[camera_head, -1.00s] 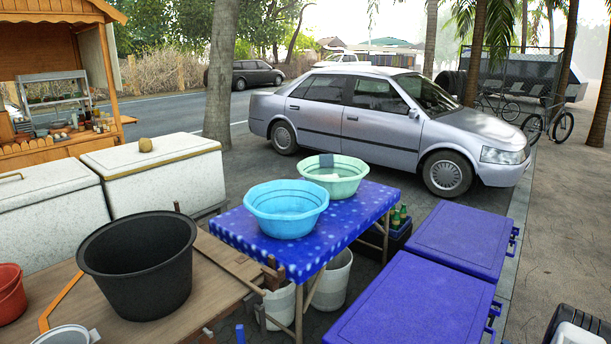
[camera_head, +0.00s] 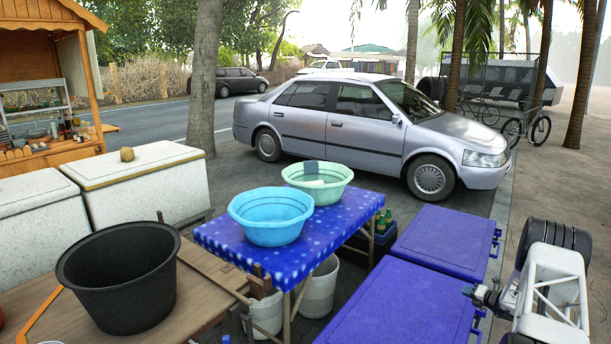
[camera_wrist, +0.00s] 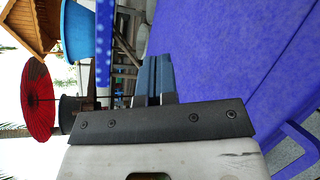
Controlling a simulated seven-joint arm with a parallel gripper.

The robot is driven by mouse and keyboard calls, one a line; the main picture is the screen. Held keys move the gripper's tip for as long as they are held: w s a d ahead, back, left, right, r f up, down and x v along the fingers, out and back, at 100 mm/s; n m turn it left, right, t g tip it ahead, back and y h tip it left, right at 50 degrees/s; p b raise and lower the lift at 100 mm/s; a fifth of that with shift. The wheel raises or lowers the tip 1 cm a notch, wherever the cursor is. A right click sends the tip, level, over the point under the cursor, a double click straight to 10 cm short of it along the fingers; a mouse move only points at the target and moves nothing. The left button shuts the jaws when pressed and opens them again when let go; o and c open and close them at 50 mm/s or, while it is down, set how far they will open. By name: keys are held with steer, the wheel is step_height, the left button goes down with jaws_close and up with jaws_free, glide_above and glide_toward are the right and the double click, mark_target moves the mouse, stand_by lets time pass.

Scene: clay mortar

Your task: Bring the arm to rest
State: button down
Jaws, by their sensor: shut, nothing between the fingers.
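My gripper (camera_wrist: 154,64) shows in the wrist view as two dark blue-grey fingers beyond a black bar. The fingers are together with nothing between them. The wrist view is turned on its side. In it, a blue lid surface (camera_wrist: 235,65) fills the right side, and the fingers appear apart from it.
Two blue coolers (camera_head: 405,300) stand left of my arm. A blue-clothed table (camera_head: 225,240) holds a blue basin (camera_head: 270,218) and a green basin (camera_head: 318,190). A black tub (camera_head: 118,285) stands on a wooden table. Paved ground (camera_head: 565,190) behind my arm is clear.

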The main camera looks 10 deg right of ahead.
steer(key=w+a+r+n+g+y, duration=0.15)
steer(key=a+r+n+g, duration=0.35)
steer(key=a+r+n, duration=1.2)
steer(key=s+a+r+n+g, duration=0.15)
steer(key=s+a+r, duration=0.25)
steer(key=a+r, duration=0.45)
steer(key=s+a+r+n+g, duration=0.15)
steer(key=s+a+r, duration=0.25)
steer(key=a+r, duration=0.5)
steer(key=s+a+r+n+g, duration=0.15)
steer(key=s+a+r, duration=0.25)
steer(key=a+r, duration=0.45)
steer(key=s+a+r+n+g+h, duration=0.15)
steer(key=s+a+r+n, duration=0.3)
steer(key=s+a, duration=0.55)
steer(key=s+a+r+n+g+h, duration=0.15)
steer(key=s+a+r+n, duration=0.25)
steer(key=s+a+n, duration=0.55)
steer(key=s+a+n+h, duration=0.2)
steer(key=s+n, duration=0.1)
steer(key=s, duration=1.1)
steer(key=s+a+n+t+h, duration=0.1)
steer(key=s+n+h, duration=0.2)
steer(key=s, duration=1)
steer(key=shift+s+a+f+n, duration=0.3)
steer(key=shift+s+a+n, duration=0.05)
steer(key=shift+n, duration=0.3)
